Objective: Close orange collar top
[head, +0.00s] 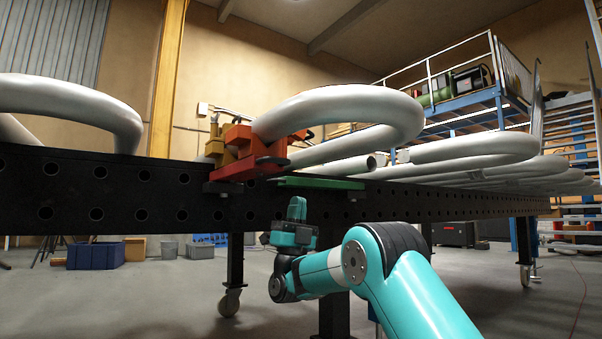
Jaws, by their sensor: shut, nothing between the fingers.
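The orange collar (240,138) sits on the near edge of the black perforated table, at the left end of a thick grey coil pipe (340,108). Its red-orange lower part (232,172) rests over the table edge, and a dark handle-like part shows on its front. I cannot tell from this view whether its top is fully open or partly down. My gripper (297,206) is below and to the right of the collar, in front of the table's side, pointing up. Its fingers are together, with nothing seen between them, and apart from the collar.
A yellow-ochre clamp (215,148) stands just left of and behind the collar. A green plate (320,183) lies on the table edge above my gripper. More grey pipes run along the table (100,190). Blue bins (96,255) stand on the floor behind.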

